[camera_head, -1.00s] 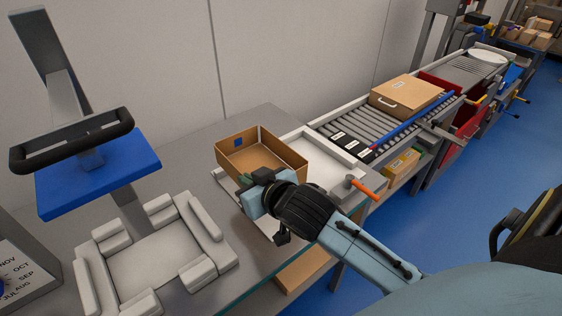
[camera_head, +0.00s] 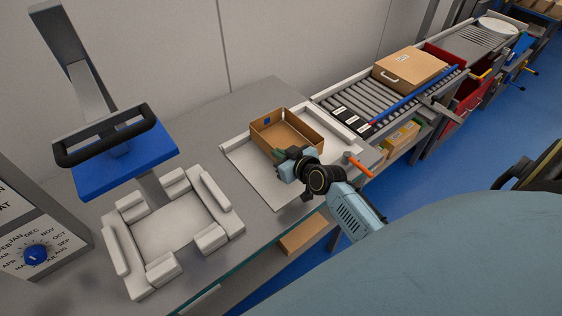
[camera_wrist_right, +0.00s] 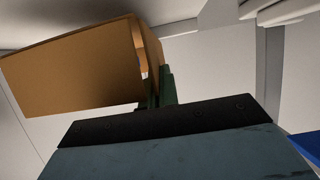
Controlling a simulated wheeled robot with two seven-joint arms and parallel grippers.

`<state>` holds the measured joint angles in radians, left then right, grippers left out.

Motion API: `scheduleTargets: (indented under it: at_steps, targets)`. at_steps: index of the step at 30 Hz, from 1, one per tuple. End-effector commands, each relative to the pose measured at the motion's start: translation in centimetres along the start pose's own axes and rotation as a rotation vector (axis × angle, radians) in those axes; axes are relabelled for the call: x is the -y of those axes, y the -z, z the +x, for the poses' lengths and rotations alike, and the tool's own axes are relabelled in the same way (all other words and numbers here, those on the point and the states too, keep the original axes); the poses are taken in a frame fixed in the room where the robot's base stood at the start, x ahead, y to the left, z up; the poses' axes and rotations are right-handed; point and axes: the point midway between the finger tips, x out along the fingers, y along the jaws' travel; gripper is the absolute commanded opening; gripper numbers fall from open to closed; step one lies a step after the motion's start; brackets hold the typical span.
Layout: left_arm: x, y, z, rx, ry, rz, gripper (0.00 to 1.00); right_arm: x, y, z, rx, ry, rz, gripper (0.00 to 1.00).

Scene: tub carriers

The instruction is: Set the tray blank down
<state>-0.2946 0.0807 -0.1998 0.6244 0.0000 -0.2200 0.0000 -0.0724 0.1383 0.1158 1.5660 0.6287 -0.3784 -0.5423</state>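The tray blank (camera_head: 298,147), an open brown cardboard tray with a small blue square on an inner wall, is over the white board (camera_head: 252,174) on the grey table. My right gripper (camera_head: 283,156) is at its near wall, and its green fingers look shut on that wall. In the right wrist view the tray blank (camera_wrist_right: 75,70) appears tilted, with the fingers (camera_wrist_right: 158,88) close together at its edge. I cannot tell whether its underside touches the board. My left gripper is not in view.
A pale padded fixture (camera_head: 165,232) and a blue plate with a black handle (camera_head: 125,172) stand left. A roller conveyor (camera_head: 372,108) carrying a closed box (camera_head: 410,68) runs off right. An orange handle (camera_head: 358,165) is beside the board. Bare table lies behind.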

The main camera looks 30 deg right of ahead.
Motion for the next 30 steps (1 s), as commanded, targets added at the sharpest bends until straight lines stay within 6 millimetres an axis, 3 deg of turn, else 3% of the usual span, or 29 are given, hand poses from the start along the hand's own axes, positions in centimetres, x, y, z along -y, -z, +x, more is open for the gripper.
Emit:
scheduleTargets:
  at_steps: [8, 20, 25, 30]
  targets:
    - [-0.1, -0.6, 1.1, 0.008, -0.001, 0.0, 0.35, 0.0, -3.2, 1.4, 0.0, 0.0, -0.002, 0.0]
    - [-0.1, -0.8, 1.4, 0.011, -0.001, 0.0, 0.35, 0.0, -3.7, 1.6, -0.001, -0.001, -0.002, 0.0]
    - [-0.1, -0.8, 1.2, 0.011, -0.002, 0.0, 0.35, 0.1, -3.6, 1.5, 0.0, -0.001, -0.001, 0.24]
    - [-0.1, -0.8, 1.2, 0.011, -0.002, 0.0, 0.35, 0.1, -3.6, 1.5, 0.0, 0.0, -0.001, 0.24]
